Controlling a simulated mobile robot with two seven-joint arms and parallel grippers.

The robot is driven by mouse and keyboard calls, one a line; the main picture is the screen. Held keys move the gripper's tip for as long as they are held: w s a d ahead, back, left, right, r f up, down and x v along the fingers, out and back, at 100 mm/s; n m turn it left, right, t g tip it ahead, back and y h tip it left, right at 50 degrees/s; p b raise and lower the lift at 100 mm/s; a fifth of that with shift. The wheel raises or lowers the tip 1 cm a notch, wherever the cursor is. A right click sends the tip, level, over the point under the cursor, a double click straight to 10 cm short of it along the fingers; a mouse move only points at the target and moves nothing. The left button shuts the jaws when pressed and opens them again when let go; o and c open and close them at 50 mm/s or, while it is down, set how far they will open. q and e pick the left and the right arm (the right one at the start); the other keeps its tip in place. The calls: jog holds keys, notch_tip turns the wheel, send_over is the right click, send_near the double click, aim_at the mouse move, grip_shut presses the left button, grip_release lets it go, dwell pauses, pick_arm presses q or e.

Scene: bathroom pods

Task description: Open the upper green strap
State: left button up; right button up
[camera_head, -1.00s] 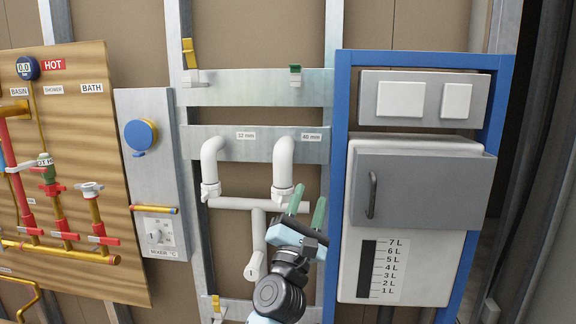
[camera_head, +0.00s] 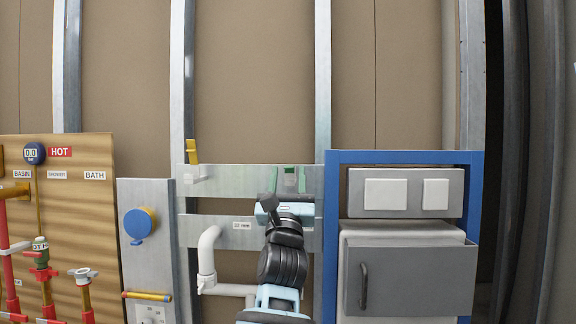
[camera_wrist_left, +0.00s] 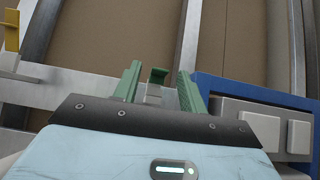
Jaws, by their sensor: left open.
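The upper green strap (camera_head: 290,171) is a small green tab on a pale clip, on the upper grey metal rail (camera_head: 235,178) left of the blue frame. In the left wrist view the strap (camera_wrist_left: 157,76) stands raised above its clip (camera_wrist_left: 153,94). My left gripper (camera_head: 288,180) has green fingers. They are open, one on either side of the strap, as the left wrist view shows. I cannot tell whether either finger touches it. The gripper's body hides part of the rail. My right gripper is not in view.
A yellow strap (camera_head: 193,152) stands on the same rail to the left. The blue frame (camera_head: 332,230) with a grey switch panel (camera_head: 406,192) and cabinet is close on the right. White pipes (camera_head: 207,255) are below. Bare brown wall (camera_head: 250,80) is above.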

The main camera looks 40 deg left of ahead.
aim_at(289, 167)
pick_arm(q)
jog(key=shift+x, duration=1.55)
grip_shut()
